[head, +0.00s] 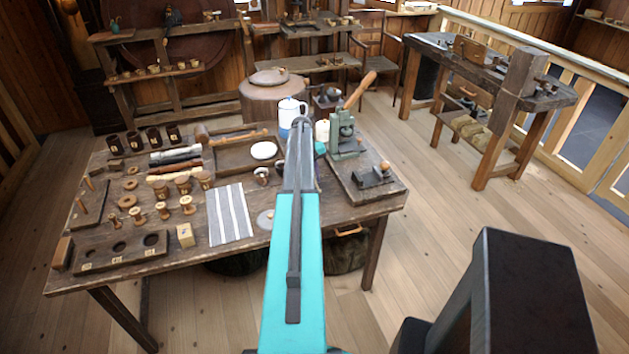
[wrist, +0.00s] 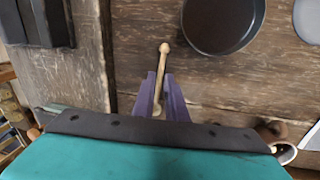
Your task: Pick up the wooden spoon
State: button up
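A thin wooden piece with a round knob at its far end, which looks like the wooden spoon (wrist: 162,62), lies on the dark wooden table in the wrist view. My gripper (wrist: 160,78) has two purple fingers, one on each side of it. The fingertips look apart, with narrow gaps between them and the wood. The near end lies between the fingers, close to the gripper's base, and is partly hidden. In the head view my teal arm covers the gripper, and I cannot make out the spoon there.
A dark round pan (wrist: 224,22) lies just right of the spoon. A dark block (wrist: 36,22) stands at upper left. In the head view, wooden spools, a striped cloth (head: 230,213), a white jug (head: 291,110) and a green press (head: 343,135) crowd the table.

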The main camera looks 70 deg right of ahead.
jog(key=shift+s+f, duration=0.15)
jog(key=shift+f, duration=0.65)
jog(key=shift+f, duration=0.1)
grip_shut()
jog(key=shift+r, duration=0.2)
dwell(0.3)
jog(key=shift+r+b, duration=0.55)
jog(key=shift+r, duration=0.3)
jog(key=shift+s+a+r+b, duration=0.2)
jog(key=shift+r+b, duration=0.25)
jog(key=shift+r, duration=0.3)
jog(key=s+a+b, duration=0.1)
jog(key=s+a, duration=0.1)
jog(key=a, duration=0.2)
jog(key=s+a+r+b, duration=0.1)
jog(key=s+a+b, duration=0.1)
jog(key=a, duration=0.3)
jog(key=s+a+b, duration=0.1)
jog(key=s+a, duration=0.1)
jog(key=a, duration=0.3)
jog(key=shift+a+r, duration=0.1)
jog(key=shift+r, duration=0.2)
